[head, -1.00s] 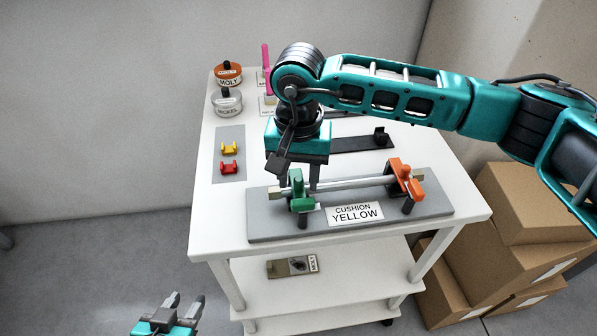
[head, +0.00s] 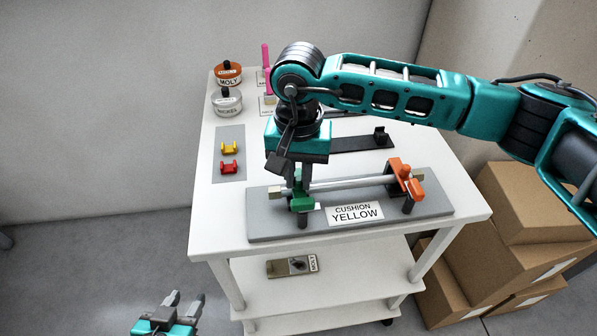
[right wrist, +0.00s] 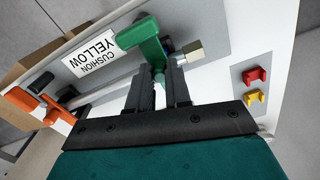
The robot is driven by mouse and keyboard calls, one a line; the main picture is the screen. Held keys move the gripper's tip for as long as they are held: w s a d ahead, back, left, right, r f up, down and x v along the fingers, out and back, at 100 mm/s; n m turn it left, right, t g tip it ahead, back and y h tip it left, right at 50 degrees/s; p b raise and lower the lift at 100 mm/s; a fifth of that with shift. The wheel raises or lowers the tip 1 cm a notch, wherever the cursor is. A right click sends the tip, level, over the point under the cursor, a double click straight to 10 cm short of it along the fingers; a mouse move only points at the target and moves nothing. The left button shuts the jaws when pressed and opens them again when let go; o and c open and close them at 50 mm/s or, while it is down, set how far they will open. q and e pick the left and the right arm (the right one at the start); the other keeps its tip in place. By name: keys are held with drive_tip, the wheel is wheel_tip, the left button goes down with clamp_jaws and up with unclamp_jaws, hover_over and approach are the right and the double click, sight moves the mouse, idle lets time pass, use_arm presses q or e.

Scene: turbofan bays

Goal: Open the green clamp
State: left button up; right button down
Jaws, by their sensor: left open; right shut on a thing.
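The green clamp (head: 303,203) stands at the left end of a pale rod (head: 345,184) on a grey board (head: 430,211). Its green body also shows in the right wrist view (right wrist: 142,38). My right gripper (head: 300,186) reaches down over the clamp from behind; in the right wrist view its fingers (right wrist: 160,74) are shut on a part of the green clamp, which they partly hide. An orange clamp (head: 405,178) sits at the rod's right end. My left gripper (head: 183,302) is open and empty, low at the front left, away from the cart.
A label reading CUSHION YELLOW (head: 355,213) is on the board's front. Yellow (head: 229,147) and red (head: 229,167) holders sit on a grey mat at left. Two labelled jars (head: 227,101) stand behind. Cardboard boxes (head: 520,240) are stacked right of the cart.

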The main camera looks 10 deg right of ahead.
drive_tip(key=shift+w, duration=0.1)
drive_tip(key=g+b, duration=0.1)
drive_tip(key=w+r+g+b, duration=0.1)
drive_tip(key=g, duration=0.1)
drive_tip(key=g+b, duration=0.1)
drive_tip(key=b, duration=0.1)
drive_tip(key=shift+w+r+g, duration=0.15)
drive_tip(key=shift+w+g, duration=0.25)
drive_tip(key=shift+w+r+g, duration=0.15)
drive_tip(key=shift+w+g, duration=0.05)
drive_tip(key=shift+g, duration=0.2)
drive_tip(key=shift+w+r+g, duration=0.15)
drive_tip(key=shift+w+g, duration=0.15)
drive_tip(key=shift+g, duration=0.3)
